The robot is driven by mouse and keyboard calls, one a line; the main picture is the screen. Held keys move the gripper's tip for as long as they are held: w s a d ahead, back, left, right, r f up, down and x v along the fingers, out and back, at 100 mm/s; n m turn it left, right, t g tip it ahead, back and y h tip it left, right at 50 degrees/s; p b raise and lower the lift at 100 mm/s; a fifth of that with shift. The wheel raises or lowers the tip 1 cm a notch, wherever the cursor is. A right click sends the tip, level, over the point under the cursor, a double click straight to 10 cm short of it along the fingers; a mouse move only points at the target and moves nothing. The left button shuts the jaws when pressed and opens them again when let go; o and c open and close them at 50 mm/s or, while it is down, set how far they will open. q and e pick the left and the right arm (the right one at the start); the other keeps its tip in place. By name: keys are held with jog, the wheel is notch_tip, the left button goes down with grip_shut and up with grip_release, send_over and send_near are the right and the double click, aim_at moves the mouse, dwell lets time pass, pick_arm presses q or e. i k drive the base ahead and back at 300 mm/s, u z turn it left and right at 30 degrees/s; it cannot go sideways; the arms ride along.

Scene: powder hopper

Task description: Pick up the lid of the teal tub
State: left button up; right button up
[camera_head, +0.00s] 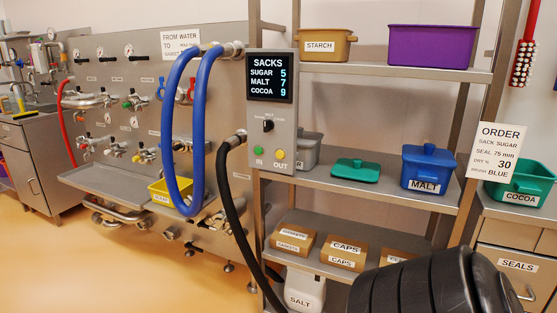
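A flat teal lid (356,171) with a raised grip on top lies on the middle shelf of the metal rack, between a grey tub and a blue tub. A teal tub (520,186) labelled COCOA stands on the counter at the far right, its upper left partly hidden by the order sign. Neither of my grippers is in view.
The blue lidded MALT tub (427,170) stands right of the lid, and a grey tub (306,150) stands left. The SACKS panel (271,110) partly hides the grey tub. The order sign (497,150) stands at right. Cardboard boxes (343,252) fill the shelf below.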

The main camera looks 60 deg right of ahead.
aim_at(357, 169)
jog(key=z, duration=0.45)
jog(key=i, duration=1.3)
jog(key=z, duration=1)
